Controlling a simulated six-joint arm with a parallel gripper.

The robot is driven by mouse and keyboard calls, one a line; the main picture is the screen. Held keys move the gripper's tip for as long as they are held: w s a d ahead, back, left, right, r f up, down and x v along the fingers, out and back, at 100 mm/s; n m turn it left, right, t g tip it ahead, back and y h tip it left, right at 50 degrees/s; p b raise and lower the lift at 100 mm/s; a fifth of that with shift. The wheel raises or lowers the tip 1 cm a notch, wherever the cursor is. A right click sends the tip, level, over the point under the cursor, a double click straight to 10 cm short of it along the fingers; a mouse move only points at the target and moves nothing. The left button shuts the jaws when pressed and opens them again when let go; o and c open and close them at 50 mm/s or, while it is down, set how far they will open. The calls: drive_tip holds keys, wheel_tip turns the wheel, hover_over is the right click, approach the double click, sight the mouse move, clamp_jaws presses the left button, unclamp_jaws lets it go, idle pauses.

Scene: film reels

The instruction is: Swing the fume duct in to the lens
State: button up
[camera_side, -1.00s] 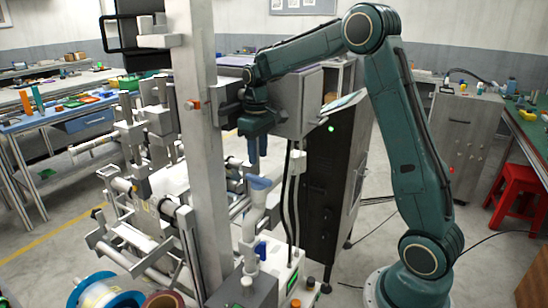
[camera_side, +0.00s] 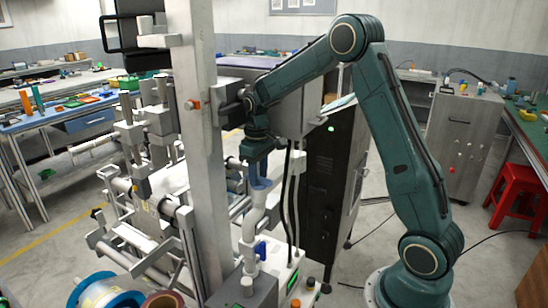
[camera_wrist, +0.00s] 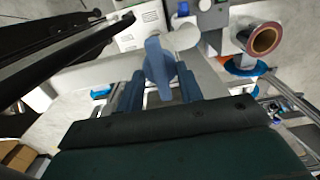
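The fume duct (camera_side: 249,225) is a white jointed pipe on the machine's front, with a blue valve handle low down and a blue nozzle at its top. The nozzle (camera_wrist: 158,62) also shows in the wrist view. My gripper (camera_side: 258,178) points down onto the nozzle from above. In the wrist view my gripper's two blue fingers (camera_wrist: 160,80) stand one on each side of the nozzle, apart from each other, with what look like narrow gaps beside it. The fingers partly hide the nozzle in the side view. I cannot make out the lens in either view.
A tall grey post (camera_side: 201,150) stands close left of my gripper. A dark cabinet (camera_side: 325,185) stands to the right, with black cables between it and the duct. Rollers and shafts fill the left side. A blue reel (camera_side: 105,292) is at the front.

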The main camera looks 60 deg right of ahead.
clamp_jaws()
drive_tip(key=shift+n, duration=0.7)
unclamp_jaws()
drive_tip(key=shift+r, duration=0.15)
